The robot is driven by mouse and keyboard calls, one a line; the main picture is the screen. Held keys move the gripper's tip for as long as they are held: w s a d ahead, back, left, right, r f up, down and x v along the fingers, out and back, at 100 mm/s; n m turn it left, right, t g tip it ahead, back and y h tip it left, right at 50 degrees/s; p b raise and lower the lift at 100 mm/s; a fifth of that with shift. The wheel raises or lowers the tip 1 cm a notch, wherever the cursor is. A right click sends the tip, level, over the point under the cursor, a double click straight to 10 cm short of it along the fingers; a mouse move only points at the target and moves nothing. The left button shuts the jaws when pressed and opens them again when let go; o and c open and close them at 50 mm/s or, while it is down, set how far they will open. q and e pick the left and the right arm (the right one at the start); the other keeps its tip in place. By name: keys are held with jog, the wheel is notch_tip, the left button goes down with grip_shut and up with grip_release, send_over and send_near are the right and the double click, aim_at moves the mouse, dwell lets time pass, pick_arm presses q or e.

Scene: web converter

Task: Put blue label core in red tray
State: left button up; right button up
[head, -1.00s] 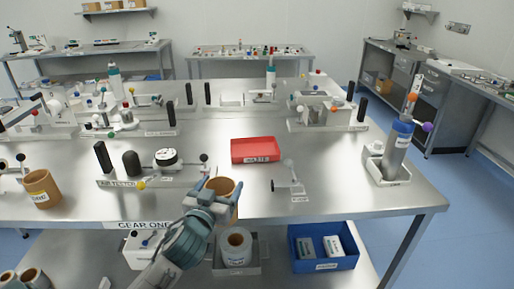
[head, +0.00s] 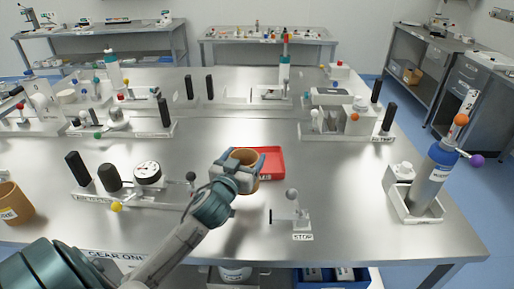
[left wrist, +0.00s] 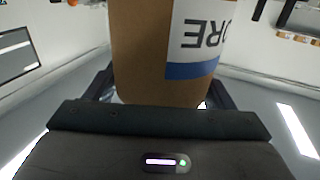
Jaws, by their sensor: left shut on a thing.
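My left gripper (head: 236,173) is shut on a brown cardboard core (head: 244,157) above the steel table. In the left wrist view the core (left wrist: 145,50) fills the space between the fingers and bears a white label with a blue band and the letters "ORE". The red tray (head: 270,158) lies flat on the table just behind and right of the core, which hides its left part. I cannot tell how high the core is above the table. My right gripper is not in view.
A small white stop fixture (head: 292,212) stands right of the gripper. A gauge fixture (head: 148,175) stands to the left. Another brown core (head: 13,203) stands at the far left.

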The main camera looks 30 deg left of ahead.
pick_arm(q)
jog(key=w+a+f+p, duration=0.2)
jog(key=w, duration=0.4)
jog(key=w+a+f+p, duration=0.2)
jog(key=w, duration=0.3)
jog(key=shift+w+f, duration=0.35)
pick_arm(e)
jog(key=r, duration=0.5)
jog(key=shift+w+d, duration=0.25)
pick_arm(q)
jog(key=shift+f, duration=0.15)
jog(key=o, duration=1.3)
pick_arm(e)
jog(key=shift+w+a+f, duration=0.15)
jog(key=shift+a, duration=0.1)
